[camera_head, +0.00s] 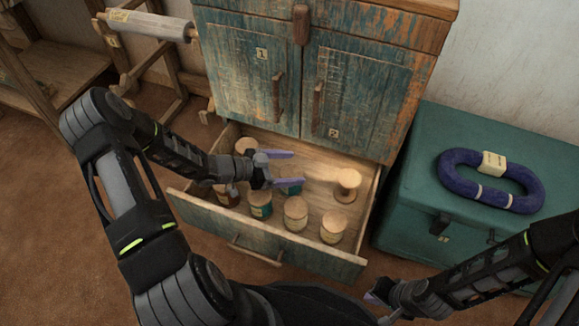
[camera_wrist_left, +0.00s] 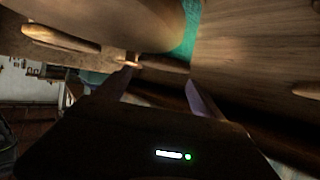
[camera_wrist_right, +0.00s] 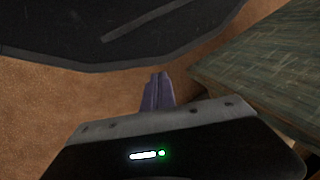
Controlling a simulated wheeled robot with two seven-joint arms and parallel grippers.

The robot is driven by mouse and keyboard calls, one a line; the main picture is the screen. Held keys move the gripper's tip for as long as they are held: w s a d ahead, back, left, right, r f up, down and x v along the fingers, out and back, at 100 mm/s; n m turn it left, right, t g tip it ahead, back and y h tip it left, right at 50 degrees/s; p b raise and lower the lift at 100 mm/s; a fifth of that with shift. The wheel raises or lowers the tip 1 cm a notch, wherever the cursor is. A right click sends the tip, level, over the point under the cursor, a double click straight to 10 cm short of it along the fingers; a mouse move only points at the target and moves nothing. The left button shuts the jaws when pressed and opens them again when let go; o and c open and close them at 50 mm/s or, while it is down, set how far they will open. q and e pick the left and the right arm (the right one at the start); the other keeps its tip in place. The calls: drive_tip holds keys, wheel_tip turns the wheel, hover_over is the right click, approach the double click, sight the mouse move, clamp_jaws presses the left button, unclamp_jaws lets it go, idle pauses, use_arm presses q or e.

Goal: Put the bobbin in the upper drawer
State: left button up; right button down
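Several wooden bobbins stand in the open lower drawer (camera_head: 200,206) of the worn blue cabinet. One teal-wound bobbin (camera_head: 291,188) is partly hidden by my left gripper (camera_head: 284,169). That gripper reaches into the drawer, its purple fingers apart. In the left wrist view, a large pale wooden flange with teal winding (camera_wrist_left: 188,38) is close above the open fingers (camera_wrist_left: 160,88); I cannot tell if they touch it. The upper drawer (camera_head: 375,24) looks closed, with a wooden handle (camera_head: 301,25). My right gripper (camera_head: 376,297) is low at front right, fingers together and empty (camera_wrist_right: 157,92).
Cabinet doors (camera_head: 262,80) are shut between the two drawers. A teal chest (camera_head: 410,190) stands close on the right with a blue yarn loop (camera_head: 465,190) on it. A wooden frame with a roller (camera_head: 148,25) is at back left. Brown floor is open at left.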

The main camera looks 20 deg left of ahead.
use_arm(q)
drive_tip(key=shift+o, duration=0.6)
drive_tip(key=shift+r, duration=0.3)
drive_tip(key=shift+r+p, duration=0.5)
drive_tip(key=shift+p, duration=0.1)
drive_tip(key=p+v, duration=0.1)
drive_tip(key=v, duration=0.6)
drive_tip(key=shift+a+p, duration=0.2)
drive_tip(key=shift+p, duration=0.2)
drive_tip(key=shift+s, duration=0.15)
